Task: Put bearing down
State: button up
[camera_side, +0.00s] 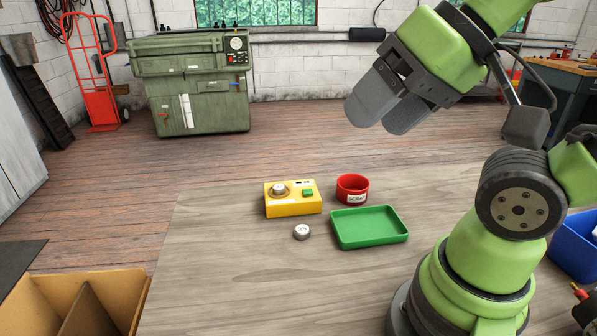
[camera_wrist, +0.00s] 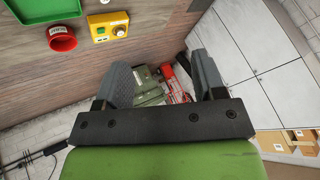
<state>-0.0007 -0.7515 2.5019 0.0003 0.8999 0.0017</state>
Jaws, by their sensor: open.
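A small round silver bearing (camera_side: 301,231) lies on the table in front of a yellow tester (camera_side: 293,203). Another silver round piece (camera_side: 278,189) sits on top of the tester's left side, beside a green button; I cannot tell if it is a bearing or part of the tester. A green tray (camera_side: 368,242) and a red cup marked scrap (camera_side: 352,188) stand to the right; both look empty. My gripper (camera_side: 378,120) is open and empty, high above the table. In the wrist view my gripper (camera_wrist: 162,75) shows nothing between its fingers.
The wooden table (camera_side: 220,275) is clear around these things. A cardboard box with a divider (camera_side: 125,285) is at the front left. A blue bin (camera_side: 572,250) is at the right. A green machine (camera_side: 195,85) and red hand truck (camera_side: 97,80) stand far back.

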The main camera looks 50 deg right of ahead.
jog(key=shift+w, duration=0.1)
jog(key=n+g+h, duration=0.4)
jog(key=n+h, duration=0.1)
jog(key=n, duration=2.8)
send_over(280, 188)
jog(key=s+a, duration=0.1)
jog(key=s, duration=0.1)
notch_tip(280, 188, down, 21)
jog(key=shift+s+a+f, duration=0.15)
jog(key=shift+f, duration=0.05)
jog(key=shift+w+x, duration=0.15)
jog(key=shift+x, duration=1.4)
jog(key=shift+w+x, duration=0.15)
jog(key=shift+x, duration=1.4)
jog(key=shift+a+r, duration=0.1)
jog(key=shift+a, duration=0.05)
jog(key=shift+s, duration=0.1)
grip_shut()
